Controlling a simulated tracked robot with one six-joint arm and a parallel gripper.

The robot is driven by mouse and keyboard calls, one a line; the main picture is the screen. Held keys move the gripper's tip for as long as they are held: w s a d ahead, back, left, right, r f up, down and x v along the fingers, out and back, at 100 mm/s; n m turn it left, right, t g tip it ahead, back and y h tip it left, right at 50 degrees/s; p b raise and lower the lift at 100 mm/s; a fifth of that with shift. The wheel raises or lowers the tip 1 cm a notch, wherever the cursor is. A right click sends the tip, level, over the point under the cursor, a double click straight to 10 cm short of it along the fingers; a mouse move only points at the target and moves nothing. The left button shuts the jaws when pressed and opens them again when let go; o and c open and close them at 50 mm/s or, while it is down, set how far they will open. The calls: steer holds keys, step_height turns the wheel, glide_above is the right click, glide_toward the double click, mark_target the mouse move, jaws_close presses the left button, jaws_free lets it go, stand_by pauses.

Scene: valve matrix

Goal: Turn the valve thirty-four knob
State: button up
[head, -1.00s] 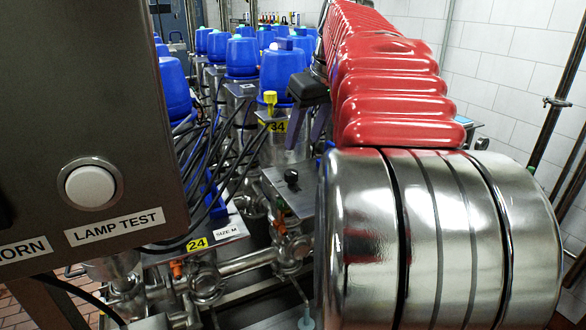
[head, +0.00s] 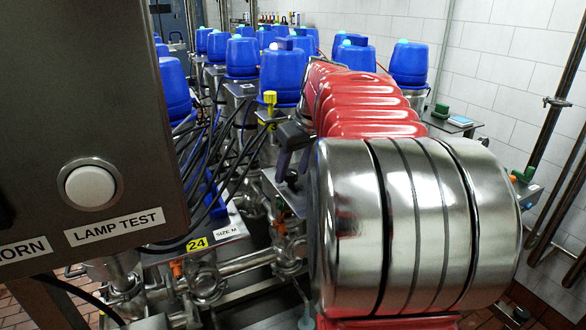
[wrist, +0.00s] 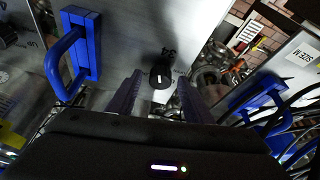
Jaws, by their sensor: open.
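My gripper (wrist: 158,86) is open in the wrist view, with one purple finger on each side of the knob. The fingers appear apart from it; their exact depth around it is unclear. In the head view my gripper (head: 292,168) points down at the valve behind my red and chrome arm. The knob there is mostly hidden by the fingers.
A blue handle (wrist: 78,45) stands left of the knob and another blue handle (wrist: 255,105) to the right. Black cables (head: 215,150) hang left of my gripper. The lamp test panel (head: 95,150) fills the head view's left. Blue-topped valves (head: 283,75) stand behind.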

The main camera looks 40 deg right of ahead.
steer(key=c, duration=1.1)
steer(key=shift+o, duration=0.2)
steer(key=shift+m, duration=0.4)
steer(key=shift+a+m+h, duration=0.15)
steer(key=shift+m+h, duration=0.75)
steer(key=shift+m, duration=0.9)
steer(key=o, duration=1.1)
steer(key=shift+c, duration=0.2)
steer(key=shift+g, duration=0.3)
